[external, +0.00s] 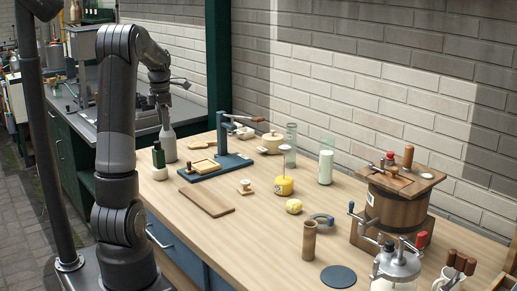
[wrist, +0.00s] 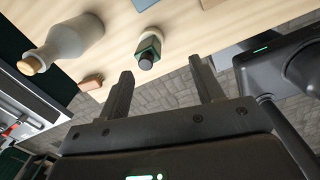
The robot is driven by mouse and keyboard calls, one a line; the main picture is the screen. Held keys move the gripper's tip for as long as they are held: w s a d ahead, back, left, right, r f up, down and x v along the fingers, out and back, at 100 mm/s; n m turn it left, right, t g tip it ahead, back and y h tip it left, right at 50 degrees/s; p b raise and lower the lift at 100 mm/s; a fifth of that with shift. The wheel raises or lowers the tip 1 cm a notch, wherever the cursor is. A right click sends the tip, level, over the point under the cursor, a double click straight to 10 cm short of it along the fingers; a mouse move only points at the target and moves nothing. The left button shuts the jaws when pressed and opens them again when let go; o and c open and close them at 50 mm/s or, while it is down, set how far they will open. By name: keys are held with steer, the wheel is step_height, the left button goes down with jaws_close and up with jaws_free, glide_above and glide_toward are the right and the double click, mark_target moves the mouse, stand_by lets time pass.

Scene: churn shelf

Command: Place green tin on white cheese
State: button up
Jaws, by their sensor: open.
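The green tin (external: 158,158), dark green with a black cap, stands upright on the round white cheese (external: 160,174) near the left end of the wooden bench. In the wrist view the green tin (wrist: 149,47) shows with its cap towards me, and the pale rim of the white cheese (wrist: 152,34) shows around it. My gripper (wrist: 160,73) is open, with nothing between its fingers. It is apart from the tin, which lies beyond the fingertips in the wrist view. In the external view my gripper is small and partly hidden by my arm.
A grey bottle with a cork (external: 167,143) stands close behind the tin; it also shows in the wrist view (wrist: 72,38). A blue press (external: 222,161) and a wooden board (external: 206,198) are to the right. A wooden churn (external: 392,207) stands farther right. Bench space before the board is clear.

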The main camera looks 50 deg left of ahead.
steer(key=d+r+m+t, duration=0.1)
steer(key=d+r+m, duration=0.2)
steer(key=d+m, duration=0.65)
steer(key=d+r+m+t, duration=0.15)
steer(key=d+m, duration=0.45)
steer(key=d, duration=0.6)
steer(key=s+d+f+m+t, duration=0.1)
steer(key=s+d+m, duration=0.3)
steer(key=d+m, duration=0.4)
steer(key=s+d+m+t, duration=0.1)
steer(key=s+d+m, duration=0.3)
steer(key=d+m, duration=0.4)
steer(key=shift+s+d+f+m+t, duration=0.3)
steer(key=shift+s+f+m+t, duration=0.1)
steer(key=shift+m, duration=0.45)
